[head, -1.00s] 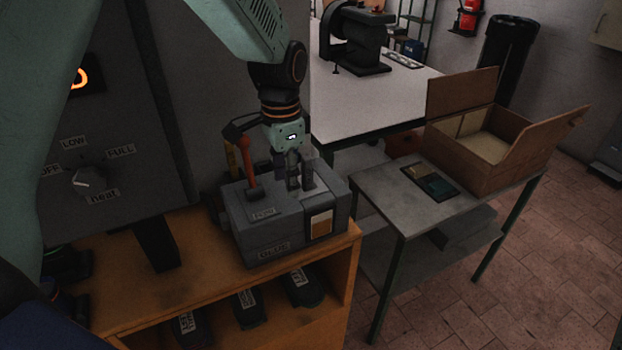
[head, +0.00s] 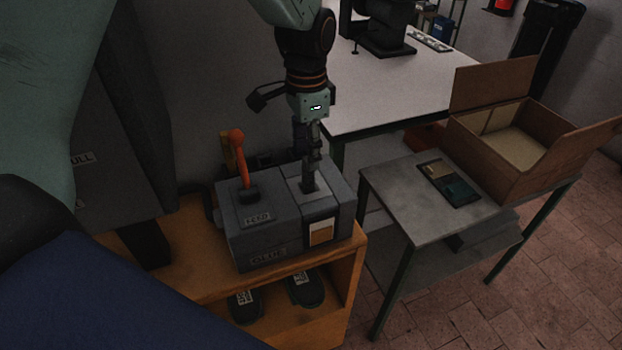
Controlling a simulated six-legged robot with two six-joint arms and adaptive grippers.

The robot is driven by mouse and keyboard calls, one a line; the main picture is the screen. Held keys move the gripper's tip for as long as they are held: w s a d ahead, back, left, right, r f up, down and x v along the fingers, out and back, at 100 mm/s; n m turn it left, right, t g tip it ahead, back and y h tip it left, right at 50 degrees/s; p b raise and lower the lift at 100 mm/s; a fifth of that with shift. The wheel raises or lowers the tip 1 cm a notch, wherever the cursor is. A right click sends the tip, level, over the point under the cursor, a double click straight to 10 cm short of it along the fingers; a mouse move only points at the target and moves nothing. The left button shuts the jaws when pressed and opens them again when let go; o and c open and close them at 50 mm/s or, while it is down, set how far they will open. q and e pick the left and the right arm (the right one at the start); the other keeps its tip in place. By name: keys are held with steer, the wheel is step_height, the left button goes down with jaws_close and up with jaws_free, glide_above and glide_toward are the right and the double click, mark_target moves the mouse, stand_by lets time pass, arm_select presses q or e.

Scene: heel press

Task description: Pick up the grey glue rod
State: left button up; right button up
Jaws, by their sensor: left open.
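The grey glue box (head: 275,222), labelled GLUE, sits on the orange wooden cabinet. A short dark grey upright piece, which looks like the glue rod (head: 309,184), stands at the lighter plate on the right part of its top. My left gripper (head: 312,158) points down directly over this piece, its fingers open. The fingers overlap the rod's upper part in the picture, so I cannot tell whether they touch it. An orange-red lever (head: 238,160) stands on the box's left part, beside a FEED label. My right gripper is out of view.
The orange cabinet (head: 347,290) holds dark shoe-like pieces on its lower shelf. A grey side table (head: 388,195) stands to the right with a small dark tray (head: 450,184) and an open wooden box (head: 490,165). A white-topped bench (head: 395,95) is behind.

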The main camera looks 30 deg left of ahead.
mark_target(308, 176)
arm_select(q)
step_height(308, 176, down, 7)
steer(key=shift+w+a+r+p, duration=0.1)
steer(key=shift+a+r+p, duration=0.1)
steer(key=shift+p, duration=0.2)
steer(key=shift+d+f, duration=0.1)
steer(key=shift+f, duration=0.25)
steer(key=shift+d+f, duration=0.1)
steer(key=shift+d, duration=0.2)
steer(key=shift+a+f, duration=0.1)
steer(key=shift+a, duration=0.15)
steer(key=c, duration=0.4)
steer(key=shift+d, duration=0.2)
steer(key=c, duration=0.6)
jaws_close()
steer(key=shift+a, duration=0.1)
